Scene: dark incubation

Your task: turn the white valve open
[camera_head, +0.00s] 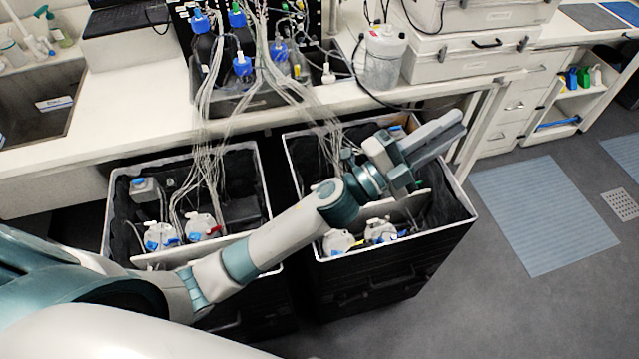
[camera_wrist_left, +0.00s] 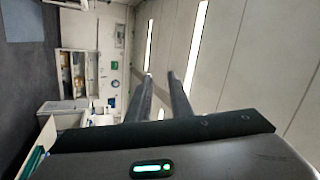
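I cannot make out a white valve for certain in either view. Small white-topped vessels with blue parts sit in the right black crate (camera_head: 395,275), and similar ones (camera_head: 202,228) sit in the left black crate (camera_head: 112,215); their fittings are too small to tell. My left gripper (camera_head: 464,121) is above the right crate, pointing up and right past its far right rim. In the left wrist view its two fingers (camera_wrist_left: 160,76) stand apart with nothing between them. My left arm hides part of the right crate. My right gripper is not in view.
A bench (camera_head: 130,95) runs behind the crates, with blue-capped bottles (camera_head: 242,66) and bundled tubes (camera_head: 210,130) hanging into both crates. A clear canister (camera_head: 380,62) and grey cases (camera_head: 470,52) stand on it. The floor at right is free, with a blue mat (camera_head: 535,215).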

